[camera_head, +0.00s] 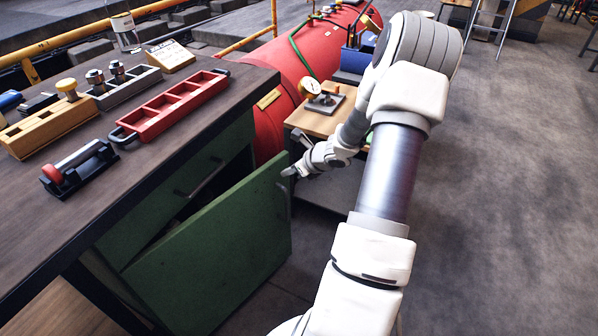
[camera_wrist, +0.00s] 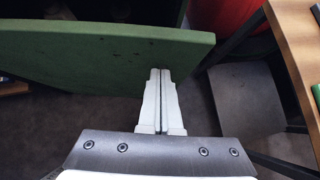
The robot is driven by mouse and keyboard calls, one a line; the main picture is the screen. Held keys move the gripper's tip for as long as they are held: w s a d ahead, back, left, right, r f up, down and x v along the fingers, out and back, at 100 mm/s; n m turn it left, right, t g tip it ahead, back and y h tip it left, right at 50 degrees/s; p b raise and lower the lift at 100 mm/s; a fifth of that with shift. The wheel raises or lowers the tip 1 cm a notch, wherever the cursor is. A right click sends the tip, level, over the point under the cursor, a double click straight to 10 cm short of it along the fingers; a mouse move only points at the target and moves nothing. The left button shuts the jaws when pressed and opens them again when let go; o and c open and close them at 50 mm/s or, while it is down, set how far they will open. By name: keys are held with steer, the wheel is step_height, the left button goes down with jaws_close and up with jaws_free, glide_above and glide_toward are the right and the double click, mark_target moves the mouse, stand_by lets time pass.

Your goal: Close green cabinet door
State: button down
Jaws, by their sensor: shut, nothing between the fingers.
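The green cabinet door (camera_head: 215,250) stands ajar, swung out from the green cabinet below the dark worktop. A vertical handle (camera_head: 284,200) is on its outer face near the free edge. My gripper (camera_head: 288,172) is at the door's upper free corner, with its fingers shut and empty. In the wrist view the door (camera_wrist: 95,55) spans the upper left, and my gripper (camera_wrist: 160,72) points at its edge near the free end. I cannot tell whether the fingertips touch the door. A closed green drawer (camera_head: 190,185) with a handle sits above the opening.
The worktop (camera_head: 180,140) carries a red tray (camera_head: 172,105), a wooden block (camera_head: 50,125) and other parts. A red tank (camera_head: 290,70) and a small wooden table (camera_head: 318,122) with a gauge stand behind my gripper. Open floor (camera_head: 490,220) lies to the right.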

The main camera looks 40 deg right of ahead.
mark_target(273, 168)
steer(key=shift+w+a+r, duration=0.1)
steer(key=shift+w+a, duration=0.05)
steer(key=shift+w, duration=0.75)
steer(key=shift+w+a+r, duration=0.1)
steer(key=shift+w, duration=0.75)
steer(key=w+a+p, duration=0.1)
steer(key=w, duration=0.5)
steer(key=shift+w, duration=0.15)
steer(key=shift+s, duration=0.2)
